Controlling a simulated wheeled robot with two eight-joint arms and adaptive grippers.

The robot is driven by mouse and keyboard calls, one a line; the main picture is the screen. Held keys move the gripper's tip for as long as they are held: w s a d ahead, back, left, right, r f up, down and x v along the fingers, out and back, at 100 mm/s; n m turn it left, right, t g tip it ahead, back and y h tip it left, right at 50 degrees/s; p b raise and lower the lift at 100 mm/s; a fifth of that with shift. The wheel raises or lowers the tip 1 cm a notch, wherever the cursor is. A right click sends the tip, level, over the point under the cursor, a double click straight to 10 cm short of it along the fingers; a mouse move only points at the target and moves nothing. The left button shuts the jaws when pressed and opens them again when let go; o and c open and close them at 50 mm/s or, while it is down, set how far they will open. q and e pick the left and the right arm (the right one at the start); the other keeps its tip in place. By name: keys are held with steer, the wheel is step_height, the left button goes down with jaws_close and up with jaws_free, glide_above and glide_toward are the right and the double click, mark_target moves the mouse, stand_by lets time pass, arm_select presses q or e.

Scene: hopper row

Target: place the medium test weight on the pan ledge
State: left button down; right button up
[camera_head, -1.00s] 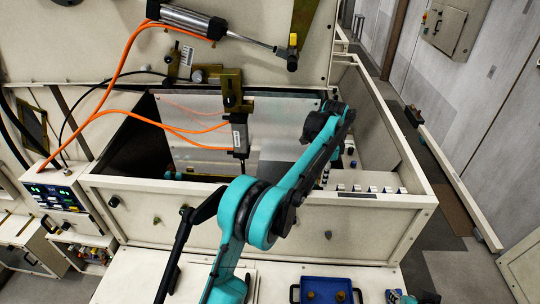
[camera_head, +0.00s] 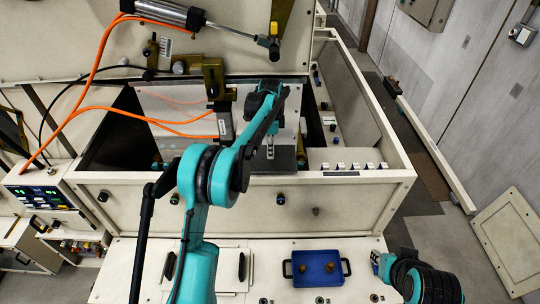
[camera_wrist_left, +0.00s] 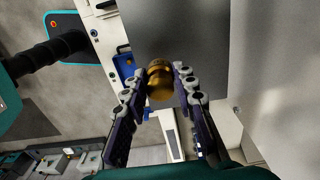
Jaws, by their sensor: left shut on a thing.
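A brass test weight (camera_wrist_left: 160,80) is between the fingers of my left gripper (camera_wrist_left: 162,84), which is shut on it. In the head view my left gripper (camera_head: 270,150) hangs over the front right part of the open hopper. The weight is too small there to make out. A grey flat plate (camera_head: 284,160) lies below and beside the gripper, probably the pan ledge. In the wrist view a dark grey surface (camera_wrist_left: 180,38) lies beyond the weight, and I cannot tell whether they touch.
A blue tray (camera_head: 318,281) with brass weights stands on the front bench. The hopper's front wall (camera_head: 250,200) stands between tray and plate. A metal cylinder device (camera_head: 225,122) with orange hoses is just left of my left gripper.

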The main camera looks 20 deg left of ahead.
arm_select(q)
step_height(320, 180, down, 3)
steer(key=shift+f+p, duration=0.1)
steer(key=shift+p, duration=0.3)
steer(key=shift+f, duration=0.5)
steer(key=c, duration=1.2)
jaws_free()
steer(key=shift+f, duration=0.1)
step_height(320, 180, up, 8)
steer(key=shift+f+b, duration=0.1)
steer(key=shift+b, duration=0.4)
